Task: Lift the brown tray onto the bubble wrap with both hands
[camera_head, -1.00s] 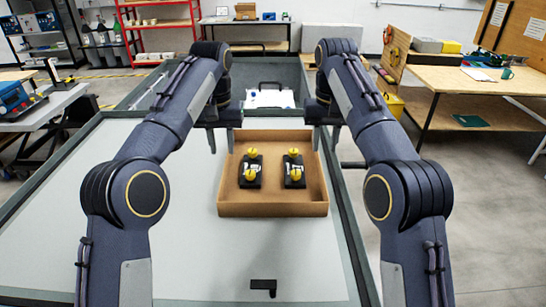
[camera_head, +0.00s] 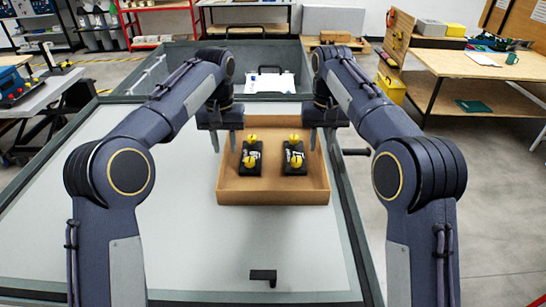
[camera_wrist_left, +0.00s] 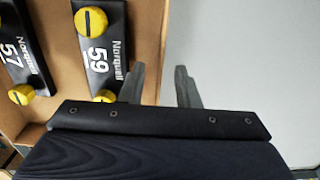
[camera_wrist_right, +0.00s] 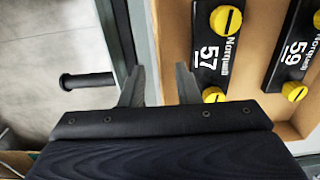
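The brown tray (camera_head: 274,197) lies on the pale tabletop and holds two black blocks with yellow knobs, marked 57 (camera_wrist_right: 212,55) and 59 (camera_wrist_left: 100,50). My left gripper (camera_head: 225,143) is at the tray's left wall. In the left wrist view its open fingers (camera_wrist_left: 159,86) appear on either side of that wall. My right gripper (camera_head: 320,138) is at the right wall, and in the right wrist view its open fingers (camera_wrist_right: 159,86) also straddle the wall line. Contact with the walls cannot be told. I cannot make out any bubble wrap for certain.
A grey-walled bin (camera_head: 180,75) stands beyond the table, with a white item (camera_head: 270,83) inside. A small black bracket (camera_head: 263,275) lies on the near tabletop. The tabletop left of the tray is clear. A wooden bench (camera_head: 470,75) stands at the right.

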